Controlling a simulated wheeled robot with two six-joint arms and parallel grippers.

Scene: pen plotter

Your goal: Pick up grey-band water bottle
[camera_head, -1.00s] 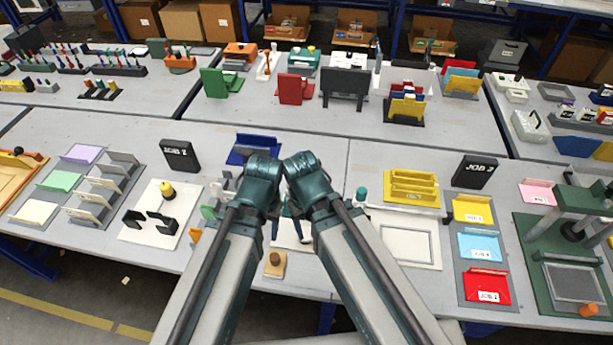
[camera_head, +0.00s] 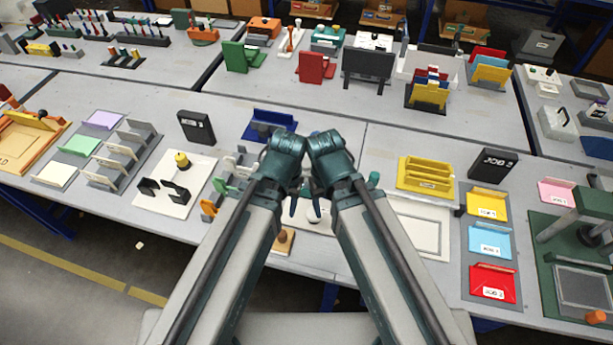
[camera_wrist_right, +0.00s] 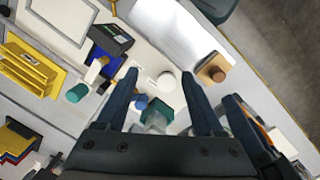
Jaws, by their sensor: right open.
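I cannot tell for certain which thing is the grey-band water bottle; no grey band is readable. A round white top (camera_wrist_right: 167,82) shows between the fingers of my right gripper (camera_wrist_right: 160,88) in the right wrist view. The fingers are open and stand apart, with nothing clamped between them. A blue-topped item (camera_wrist_right: 140,101) and a teal block (camera_wrist_right: 163,110) are also between or below the fingers. In the head view, my right gripper (camera_head: 315,205) is low over the front table, mostly hidden by my arms. My left gripper (camera_head: 293,204) is close beside it, and its jaws are unclear.
A teal-capped item (camera_head: 373,180) stands right of my arms, near a yellow rack (camera_head: 425,176) and a white framed tray (camera_head: 425,227). A small wooden block with a brown knob (camera_head: 284,239) sits at the table's front edge. Coloured trays lie farther right.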

